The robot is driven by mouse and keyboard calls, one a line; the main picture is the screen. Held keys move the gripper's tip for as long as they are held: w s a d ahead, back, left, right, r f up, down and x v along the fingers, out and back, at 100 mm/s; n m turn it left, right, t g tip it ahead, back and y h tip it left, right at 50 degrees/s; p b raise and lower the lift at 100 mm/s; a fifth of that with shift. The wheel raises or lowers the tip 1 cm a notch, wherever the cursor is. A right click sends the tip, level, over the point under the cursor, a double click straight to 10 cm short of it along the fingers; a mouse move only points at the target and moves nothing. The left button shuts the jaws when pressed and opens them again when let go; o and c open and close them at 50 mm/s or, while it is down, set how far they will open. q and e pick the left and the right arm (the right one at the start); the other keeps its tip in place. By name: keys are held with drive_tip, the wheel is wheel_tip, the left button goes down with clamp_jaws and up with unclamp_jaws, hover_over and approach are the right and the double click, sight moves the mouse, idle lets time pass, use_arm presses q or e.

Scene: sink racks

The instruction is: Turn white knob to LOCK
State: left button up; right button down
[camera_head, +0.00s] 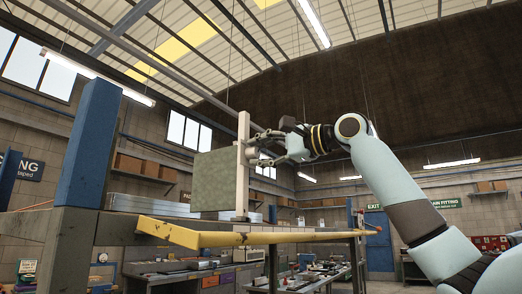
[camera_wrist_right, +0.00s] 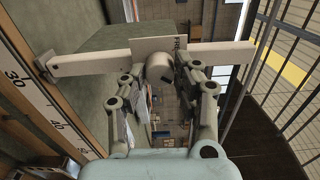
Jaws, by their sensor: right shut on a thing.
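The white knob (camera_wrist_right: 159,66) sits in front of a pale plate (camera_wrist_right: 150,45) on a white bar (camera_wrist_right: 90,62) in the right wrist view. In the head view, my right gripper (camera_head: 264,146) reaches in from the right to the upright white post (camera_head: 242,170) beside a grey-green panel (camera_head: 214,181). The knob is mostly hidden there by the fingers. My left gripper is not in view.
A yellow-edged shelf (camera_head: 200,238) runs below the panel. A blue post (camera_head: 90,150) stands at the left. A scale with numbers (camera_wrist_right: 22,85) runs along the wrist view's left side. Workbenches (camera_head: 320,275) stand farther back.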

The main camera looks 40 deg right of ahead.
drive_tip(key=shift+m, duration=0.8)
drive_tip(key=c, duration=1)
unclamp_jaws()
drive_tip(key=shift+v, duration=3.7)
drive_tip(key=shift+f, duration=0.1)
